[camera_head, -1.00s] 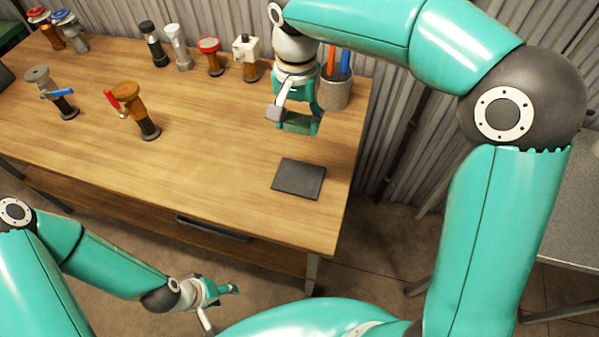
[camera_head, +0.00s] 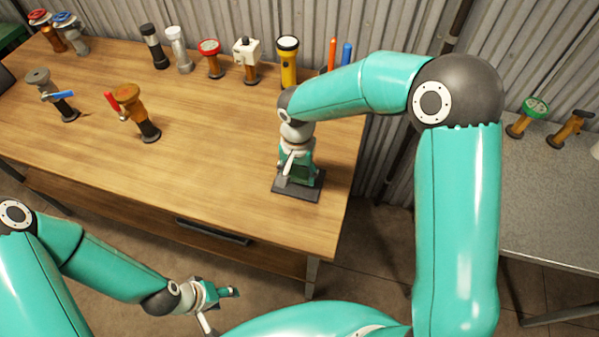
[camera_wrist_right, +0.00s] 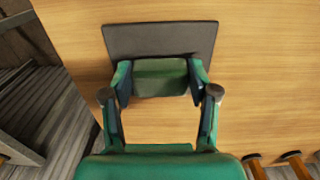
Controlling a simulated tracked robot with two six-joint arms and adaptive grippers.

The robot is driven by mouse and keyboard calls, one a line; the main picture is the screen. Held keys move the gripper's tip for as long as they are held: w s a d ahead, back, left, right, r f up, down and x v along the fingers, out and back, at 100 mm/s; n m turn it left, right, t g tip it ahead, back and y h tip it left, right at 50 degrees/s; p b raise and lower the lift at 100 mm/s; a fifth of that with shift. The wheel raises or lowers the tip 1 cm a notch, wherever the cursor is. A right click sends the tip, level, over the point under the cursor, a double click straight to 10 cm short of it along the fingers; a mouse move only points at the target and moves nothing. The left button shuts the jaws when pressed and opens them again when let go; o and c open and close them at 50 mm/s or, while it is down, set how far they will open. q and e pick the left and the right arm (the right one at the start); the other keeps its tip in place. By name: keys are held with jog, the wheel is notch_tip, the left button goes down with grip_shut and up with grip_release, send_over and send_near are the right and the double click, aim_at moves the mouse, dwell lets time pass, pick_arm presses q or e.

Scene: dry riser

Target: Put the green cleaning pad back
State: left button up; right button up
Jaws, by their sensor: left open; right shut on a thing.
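The green cleaning pad (camera_wrist_right: 160,78) is between the two fingers of my right gripper (camera_wrist_right: 160,86), which is shut on it. In the head view my right gripper (camera_head: 297,176) is low over the dark square mat (camera_head: 294,192) near the right end of the wooden table. In the wrist view the mat (camera_wrist_right: 160,38) lies beyond and partly behind the pad. I cannot tell whether the pad touches the mat. My left gripper (camera_head: 222,294) is open and empty, low in front of the table.
On the wooden table (camera_head: 220,160), a rusty valve with a red lever (camera_head: 132,108) and a blue-levered valve (camera_head: 50,92) stand at the left. Several fittings and a yellow flashlight (camera_head: 288,62) line the back. A grey table (camera_head: 545,190) with green-topped valve (camera_head: 530,115) is at right.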

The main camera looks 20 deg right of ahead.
aim_at(298, 174)
jog(key=shift+f, duration=0.25)
jog(key=o, duration=0.6)
jog(key=shift+f, duration=0.15)
jog(key=o, duration=0.4)
notch_tip(298, 174, up, 12)
jog(key=shift+r, duration=0.15)
jog(key=shift+r, duration=0.15)
